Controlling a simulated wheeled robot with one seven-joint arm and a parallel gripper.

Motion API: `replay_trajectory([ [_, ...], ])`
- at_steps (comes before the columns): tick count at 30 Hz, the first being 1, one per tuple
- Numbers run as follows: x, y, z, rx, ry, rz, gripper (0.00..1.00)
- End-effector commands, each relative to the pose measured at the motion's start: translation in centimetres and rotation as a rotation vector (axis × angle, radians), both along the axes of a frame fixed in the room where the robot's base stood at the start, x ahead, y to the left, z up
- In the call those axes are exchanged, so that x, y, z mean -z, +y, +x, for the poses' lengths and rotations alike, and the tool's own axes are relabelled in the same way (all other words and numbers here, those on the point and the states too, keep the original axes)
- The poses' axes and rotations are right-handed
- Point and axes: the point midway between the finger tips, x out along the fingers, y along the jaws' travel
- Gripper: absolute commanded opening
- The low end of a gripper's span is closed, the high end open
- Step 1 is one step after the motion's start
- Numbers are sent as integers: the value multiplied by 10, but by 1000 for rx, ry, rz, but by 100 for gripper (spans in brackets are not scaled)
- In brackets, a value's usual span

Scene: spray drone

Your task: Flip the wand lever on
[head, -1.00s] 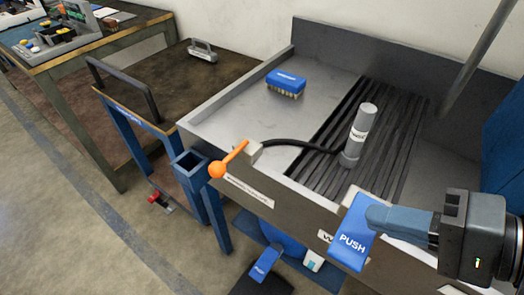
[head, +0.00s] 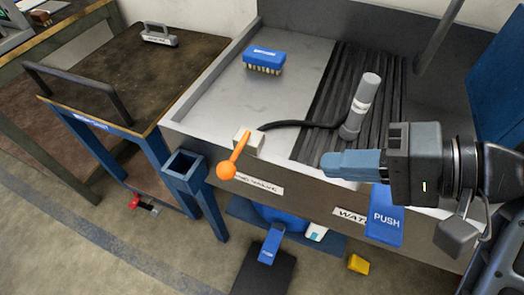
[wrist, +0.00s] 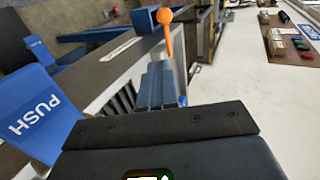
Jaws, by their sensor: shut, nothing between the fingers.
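The wand lever (head: 233,159) is an orange rod with a ball end on a pale block (head: 248,142) at the sink's front rim. It slants down, its ball to the lower left, over the front edge. In the wrist view the lever (wrist: 167,30) stands just past the fingertips, toward the top. The grey wand (head: 360,108) leans on the slatted sink floor, joined by a black hose (head: 300,124) to the block. My gripper (head: 326,165) is shut and empty, to the right of the lever and apart from it; its blue fingers also show in the wrist view (wrist: 160,70).
A blue PUSH panel (head: 384,216) hangs on the sink front below my gripper. A blue brush (head: 263,60) lies in the sink (head: 215,105). A blue square post (head: 186,170) stands left of the lever. A cart (head: 120,75) is farther left. A blue pedal (head: 270,245) is below.

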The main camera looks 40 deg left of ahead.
Motion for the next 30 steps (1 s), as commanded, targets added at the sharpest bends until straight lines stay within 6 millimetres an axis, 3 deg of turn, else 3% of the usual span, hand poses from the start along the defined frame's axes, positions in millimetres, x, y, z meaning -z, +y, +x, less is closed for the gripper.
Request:
replay_trajectory([
  [5, 8, 13, -4, -4, 2, -1, 0],
  [19, 49, 89, -23, -4, 2, -1, 0],
  [24, 51, 112, -28, -2, 0, -1, 0],
  [30, 53, 123, -30, -1, 0, 0, 0],
])
